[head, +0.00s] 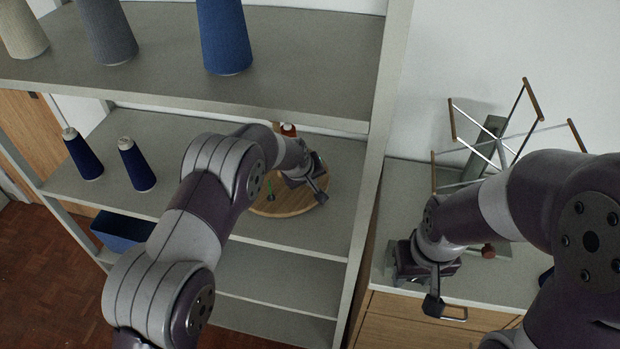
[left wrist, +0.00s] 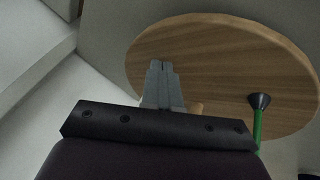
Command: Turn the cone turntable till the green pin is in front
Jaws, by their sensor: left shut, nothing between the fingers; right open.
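The cone turntable (head: 293,209) is a round wooden disc on the middle shelf, partly hidden by my left arm. My right gripper (head: 412,266) is open above the cabinet at right, away from the turntable.
Two dark blue cones (head: 137,165) stand left on the same shelf. Large cones (head: 222,40) stand on the upper shelf above. A shelf upright (head: 372,150) separates the turntable from the cabinet. A spoked winder (head: 500,150) stands on the cabinet. A blue box (head: 122,232) sits lower left.

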